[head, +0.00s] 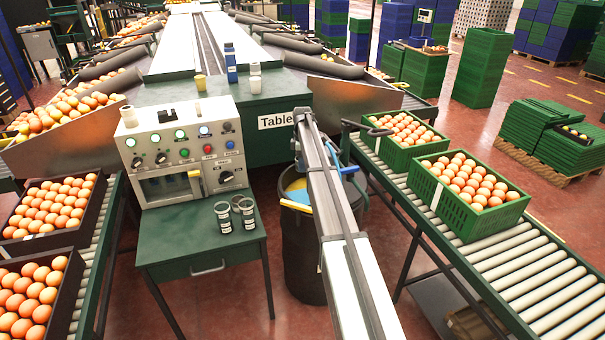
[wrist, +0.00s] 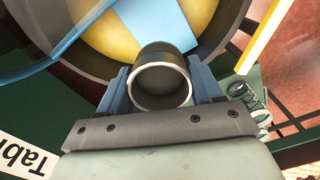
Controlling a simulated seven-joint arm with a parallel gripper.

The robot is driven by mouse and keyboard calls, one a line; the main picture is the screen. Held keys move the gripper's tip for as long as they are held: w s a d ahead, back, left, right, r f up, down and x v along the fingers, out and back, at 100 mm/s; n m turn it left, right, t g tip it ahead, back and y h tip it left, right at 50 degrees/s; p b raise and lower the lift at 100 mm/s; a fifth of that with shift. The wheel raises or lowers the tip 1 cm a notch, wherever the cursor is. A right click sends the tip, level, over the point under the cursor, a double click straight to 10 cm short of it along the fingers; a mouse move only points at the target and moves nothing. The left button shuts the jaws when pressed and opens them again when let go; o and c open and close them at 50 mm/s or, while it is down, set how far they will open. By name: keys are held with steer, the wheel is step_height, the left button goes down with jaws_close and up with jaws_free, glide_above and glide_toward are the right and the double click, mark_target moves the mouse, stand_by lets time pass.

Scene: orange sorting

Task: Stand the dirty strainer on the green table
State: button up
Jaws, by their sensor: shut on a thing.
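My gripper (wrist: 162,88) has its blue fingers on both sides of a dark grey cylinder with a pale rim, which I take to be the strainer (wrist: 158,52). Its open end faces the wrist camera; I cannot make out mesh or dirt on it. It is held over or near the dark bin (head: 305,255) with yellow and blue inside. In the head view my arm hides the held thing. A large green table (head: 262,100) with the sign "Table" stands behind, and the sign (wrist: 25,160) also shows in the wrist view.
A smaller green desk (head: 178,238) carries a control box (head: 150,118) and dark labelled cups (head: 223,217). A blue bottle (head: 231,62), a white cup (head: 254,78) and a yellow cup (head: 200,82) stand on the large table.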

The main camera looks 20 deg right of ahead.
step_height(320, 180, up, 2)
steer(key=shift+r, duration=0.15)
steer(key=shift+w+a+r, duration=0.1)
steer(key=shift+a+r, duration=0.05)
steer(key=shift+a, duration=0.3)
steer(key=a+f+n, duration=0.2)
steer(key=a+n, duration=0.1)
steer(key=a, duration=1.9)
steer(key=n, duration=0.2)
glide_above(196, 231)
step_height(196, 231, down, 5)
step_height(196, 231, down, 10)
steer(key=m, duration=0.5)
steer(key=shift+f, duration=0.2)
steer(key=shift+f, duration=0.15)
steer(key=o, duration=1.1)
